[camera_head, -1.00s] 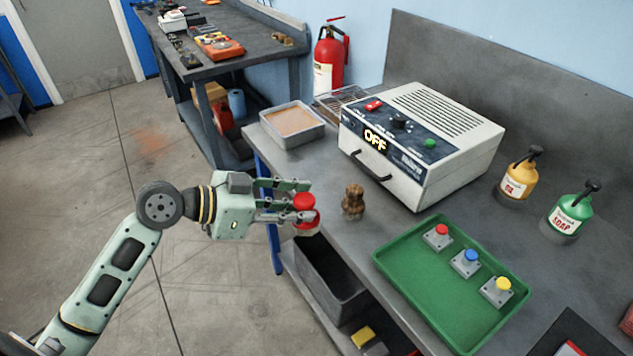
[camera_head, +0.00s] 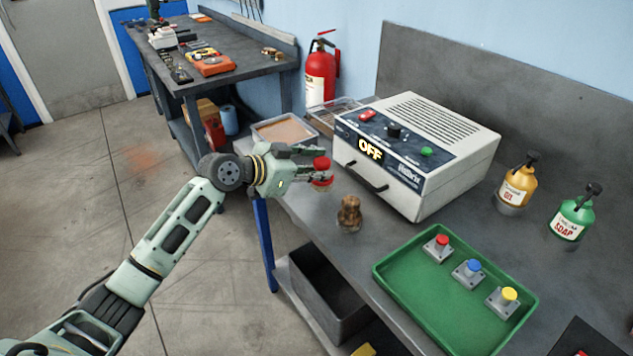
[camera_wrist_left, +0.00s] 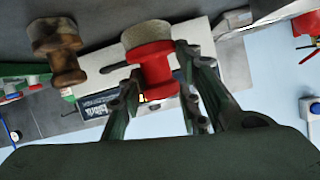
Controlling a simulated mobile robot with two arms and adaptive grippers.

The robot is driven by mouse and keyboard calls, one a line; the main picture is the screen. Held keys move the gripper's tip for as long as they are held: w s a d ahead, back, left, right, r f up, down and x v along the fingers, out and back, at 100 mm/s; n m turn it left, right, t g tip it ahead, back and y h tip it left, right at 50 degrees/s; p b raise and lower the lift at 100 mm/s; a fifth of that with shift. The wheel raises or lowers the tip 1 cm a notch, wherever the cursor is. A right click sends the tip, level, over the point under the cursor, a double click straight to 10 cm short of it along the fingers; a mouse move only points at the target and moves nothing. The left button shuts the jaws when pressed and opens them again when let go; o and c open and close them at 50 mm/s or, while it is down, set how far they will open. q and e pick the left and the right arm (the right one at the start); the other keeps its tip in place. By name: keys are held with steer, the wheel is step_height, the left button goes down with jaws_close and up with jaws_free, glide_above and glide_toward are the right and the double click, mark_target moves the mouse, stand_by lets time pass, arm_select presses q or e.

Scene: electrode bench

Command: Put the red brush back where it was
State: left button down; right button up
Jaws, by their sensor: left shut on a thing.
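The red brush (camera_head: 321,166) is held in my left gripper (camera_head: 318,174), above the bench's left part, in front of the white oven-like box. It has a red handle and a pale bristle end, which points down. In the left wrist view the red brush (camera_wrist_left: 151,70) sits between the fingers of my left gripper (camera_wrist_left: 155,95), which are shut on it. A brown wooden brush (camera_head: 349,214) stands on the bench near the front edge; it also shows in the left wrist view (camera_wrist_left: 57,50). My right gripper is not in view.
The white box (camera_head: 415,155) reads OFF. A shallow tray with tan contents (camera_head: 284,131) is behind my gripper. A green tray (camera_head: 455,290) holds red, blue and yellow knobbed blocks. Oil (camera_head: 517,183) and soap (camera_head: 571,218) bottles stand right. Bench is clear around the brown brush.

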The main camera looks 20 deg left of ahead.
mark_target(316, 182)
arm_select(q)
step_height(316, 182, down, 4)
steer(key=shift+r, duration=0.1)
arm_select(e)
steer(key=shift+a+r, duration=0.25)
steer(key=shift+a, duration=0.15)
arm_select(q)
steer(key=shift+f, duration=0.25)
steer(key=c, duration=1.7)
jaws_free()
steer(key=o, duration=0.4)
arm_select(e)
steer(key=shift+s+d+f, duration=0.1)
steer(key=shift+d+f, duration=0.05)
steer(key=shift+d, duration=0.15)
